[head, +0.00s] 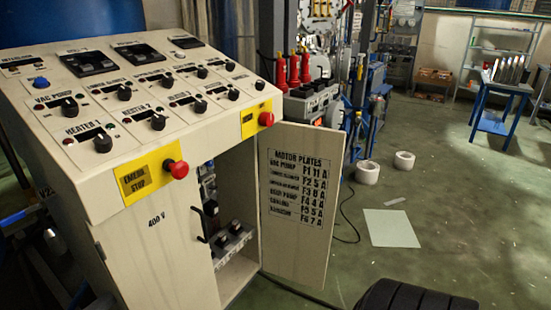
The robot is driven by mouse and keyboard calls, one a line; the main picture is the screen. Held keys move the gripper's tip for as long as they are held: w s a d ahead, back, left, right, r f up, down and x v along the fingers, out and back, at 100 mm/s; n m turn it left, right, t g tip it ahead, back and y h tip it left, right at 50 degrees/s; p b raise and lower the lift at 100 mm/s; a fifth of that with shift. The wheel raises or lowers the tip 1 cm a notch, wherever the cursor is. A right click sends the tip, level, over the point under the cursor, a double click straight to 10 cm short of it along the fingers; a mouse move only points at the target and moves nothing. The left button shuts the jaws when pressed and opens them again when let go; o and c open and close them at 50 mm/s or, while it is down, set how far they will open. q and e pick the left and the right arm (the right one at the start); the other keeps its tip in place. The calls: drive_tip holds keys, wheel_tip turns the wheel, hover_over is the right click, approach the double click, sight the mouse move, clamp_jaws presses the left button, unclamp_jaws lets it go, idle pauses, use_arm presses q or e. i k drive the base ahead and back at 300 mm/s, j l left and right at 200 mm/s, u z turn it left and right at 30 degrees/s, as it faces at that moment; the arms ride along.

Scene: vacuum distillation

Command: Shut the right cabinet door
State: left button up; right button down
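The right cabinet door (295,245) stands wide open on the right side of the beige control cabinet (110,190). Its inner face is turned toward me and carries a printed "MOTOR PLATES" list. The cabinet opening (238,270) shows dark switchgear inside. The front panel left of the opening (160,265), marked 400 V, looks closed. Neither of my grippers can be made out in the head view, and nothing is seen touching the door.
Red emergency stop buttons (178,169) stick out from the sloped console above the opening. A cable (350,225) runs on the floor behind the door. White rolls (367,172) and a pale sheet (391,228) lie to the right, with open floor around them.

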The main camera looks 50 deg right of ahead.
sight(301, 164)
drive_tip(key=l+u, duration=0.35)
drive_tip(key=l, duration=0.25)
drive_tip(key=l+u, duration=0.4)
drive_tip(key=l, duration=0.2)
drive_tip(key=k+l, duration=0.1)
drive_tip(key=l, duration=0.35)
drive_tip(key=k+l+u, duration=0.1)
drive_tip(key=l, duration=0.3)
drive_tip(key=k+l, duration=0.1)
drive_tip(key=l, duration=0.35)
drive_tip(key=k+l+u, duration=0.1)
drive_tip(key=l, duration=0.35)
drive_tip(key=k+l, duration=0.1)
drive_tip(key=l, duration=0.3)
drive_tip(key=k+l+u, duration=0.1)
drive_tip(key=l, duration=0.3)
drive_tip(key=k+l, duration=0.15)
drive_tip(key=l, duration=0.25)
drive_tip(key=k+l, duration=0.1)
drive_tip(key=l, duration=0.25)
drive_tip(key=k+l, duration=0.1)
drive_tip(key=l, duration=0.3)
drive_tip(key=k+l, duration=0.1)
drive_tip(key=l, duration=0.25)
drive_tip(key=k+l, duration=0.1)
drive_tip(key=l, duration=0.25)
drive_tip(key=u, duration=0.05)
